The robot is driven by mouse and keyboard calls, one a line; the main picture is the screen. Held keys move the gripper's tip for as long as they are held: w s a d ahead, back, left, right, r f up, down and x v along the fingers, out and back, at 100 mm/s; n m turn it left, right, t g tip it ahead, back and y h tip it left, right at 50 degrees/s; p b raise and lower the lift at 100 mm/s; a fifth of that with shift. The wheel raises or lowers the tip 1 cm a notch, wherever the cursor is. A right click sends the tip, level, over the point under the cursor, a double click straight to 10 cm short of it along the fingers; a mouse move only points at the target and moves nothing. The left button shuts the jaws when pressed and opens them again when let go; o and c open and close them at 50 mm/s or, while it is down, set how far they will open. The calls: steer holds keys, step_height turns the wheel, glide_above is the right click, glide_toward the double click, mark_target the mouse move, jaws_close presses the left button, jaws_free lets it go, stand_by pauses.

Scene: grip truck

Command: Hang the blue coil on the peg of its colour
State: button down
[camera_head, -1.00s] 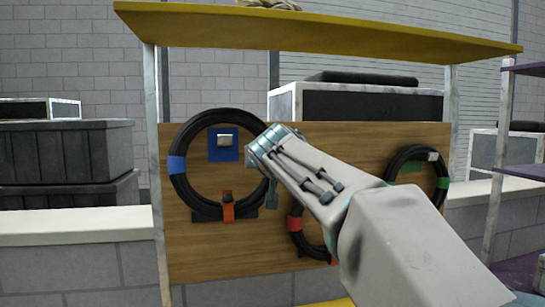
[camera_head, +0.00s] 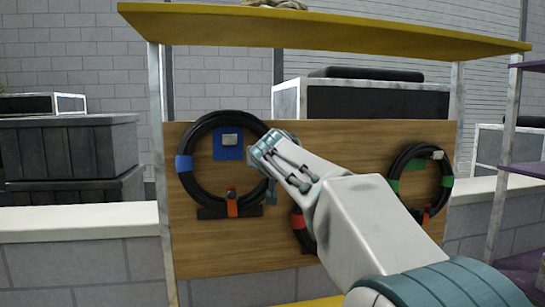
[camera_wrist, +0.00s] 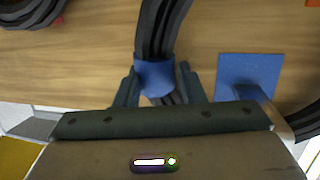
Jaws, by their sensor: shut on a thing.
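The blue coil is a black cable ring (camera_head: 187,188) with blue bands, upright before the board at left in the head view. My gripper (camera_head: 265,150) is shut on its right side; in the wrist view my gripper (camera_wrist: 157,85) has its fingers on either side of a blue band (camera_wrist: 155,77). The blue peg plate (camera_head: 221,153) with its pale peg (camera_head: 230,140) shows inside the ring, below its top. The plate also shows right of the fingers in the wrist view (camera_wrist: 248,72). I cannot tell whether the peg tip passes through the ring.
A wooden board (camera_head: 330,140) carries the pegs under a yellow shelf (camera_head: 330,27). A green-banded coil (camera_head: 446,182) hangs at right; a red-banded coil (camera_head: 298,220) is partly hidden behind my arm. An orange clip (camera_head: 232,203) shows at the blue coil's bottom.

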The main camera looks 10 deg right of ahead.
steer(key=shift+w+f+b, duration=0.2)
steer(key=shift+f+b, duration=0.7)
steer(key=shift+f, duration=0.05)
steer(key=shift+w+f+b, duration=0.15)
steer(key=shift+f+b, duration=0.7)
steer(key=shift+f, duration=0.05)
steer(key=c, duration=0.9)
jaws_free()
steer(key=shift+w, duration=0.1)
steer(key=shift+o, duration=0.2)
steer(key=shift+f, duration=0.2)
steer(key=b+v, duration=0.4)
steer(key=v, duration=0.9)
steer(key=s+d+f+g+p, duration=0.1)
steer(key=s+f+g+p, duration=0.2)
steer(key=f, duration=0.6)
steer(key=s+d+f+g+p, duration=0.1)
steer(key=s+d+f+g, duration=0.15)
steer(key=s+f, duration=0.45)
steer(key=s+a+f+g+y+p, duration=0.1)
steer(key=s+f+g, duration=0.2)
steer(key=s+f, duration=0.4)
steer(key=s+a+f+n+g+y+p, duration=0.1)
steer(key=s+f+g, duration=0.3)
steer(key=s+f, duration=0.4)
step_height(320, 180, down, 5)
steer(key=shift+r+y, duration=0.1)
steer(key=shift+y, duration=0.4)
